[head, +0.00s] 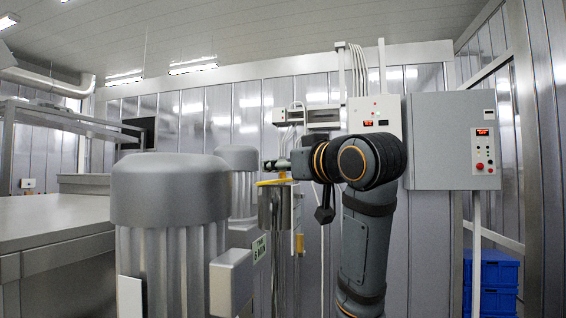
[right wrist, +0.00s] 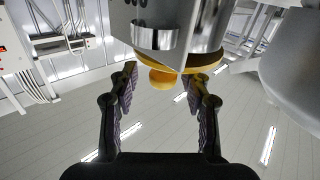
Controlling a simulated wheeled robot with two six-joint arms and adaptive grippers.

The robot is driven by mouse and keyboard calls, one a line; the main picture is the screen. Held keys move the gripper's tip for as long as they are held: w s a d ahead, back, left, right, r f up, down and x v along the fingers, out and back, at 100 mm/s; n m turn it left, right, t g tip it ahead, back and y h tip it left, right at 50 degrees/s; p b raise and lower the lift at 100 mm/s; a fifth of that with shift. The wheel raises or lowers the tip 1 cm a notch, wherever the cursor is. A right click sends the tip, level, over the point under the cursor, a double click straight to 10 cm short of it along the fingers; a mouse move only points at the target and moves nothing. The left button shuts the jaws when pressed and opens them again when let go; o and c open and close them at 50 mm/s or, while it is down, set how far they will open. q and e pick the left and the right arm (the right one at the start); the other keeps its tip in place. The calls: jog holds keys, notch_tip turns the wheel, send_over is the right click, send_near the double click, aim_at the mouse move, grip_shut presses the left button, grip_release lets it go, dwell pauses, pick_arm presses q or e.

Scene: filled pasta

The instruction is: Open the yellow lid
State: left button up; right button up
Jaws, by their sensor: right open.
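The yellow lid (head: 276,182) sits on top of a small steel container (head: 270,208) in the middle of the head view. In the right wrist view, which looks inverted, the yellow lid (right wrist: 205,60) shows as a rim under the shiny steel container (right wrist: 190,25), with a rounded yellow knob (right wrist: 164,80) sticking out. My right gripper (head: 276,164) is just above the lid in the head view. In the right wrist view, my right gripper (right wrist: 163,76) is open, with the knob between and slightly beyond its fingertips. My left gripper is not in view.
Large grey cylindrical machines (head: 170,190) stand to the left, close to the container. A "5 MIN" sign (head: 259,248) hangs below it. Grey control cabinets (head: 453,140) are on the back wall. Blue crates (head: 490,280) stand low on the right.

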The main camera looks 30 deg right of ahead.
jog(key=shift+w+a, duration=0.2)
jog(key=shift+w, duration=0.05)
grip_shut()
jog(key=shift+d, duration=0.15)
